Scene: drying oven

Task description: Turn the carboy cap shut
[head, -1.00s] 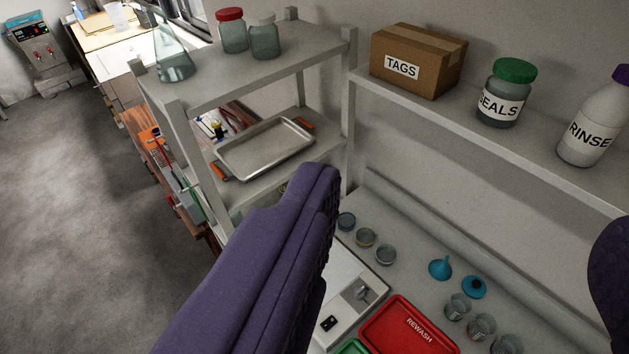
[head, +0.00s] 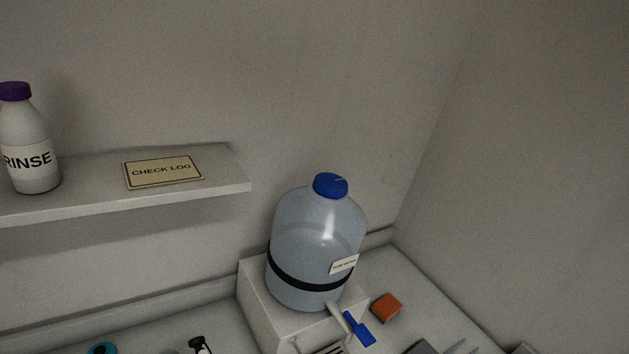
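The carboy (head: 310,240) is a clear bluish jug with a black band and a small white label. It stands upright on a white block in the corner, right of the picture's middle. Its blue cap (head: 330,185) sits on top, with a thin pale mark on its upper face. A tap with a blue lever (head: 358,328) is at the carboy's lower front. My gripper is not visible in this view, and nothing touches the cap.
A wall shelf (head: 225,180) at left holds a RINSE bottle (head: 30,150) with a purple cap and a CHECK LOG sign (head: 162,171). The white block (head: 258,300) stands on the bench. An orange block (head: 386,307) lies right of the carboy. Walls close the corner behind.

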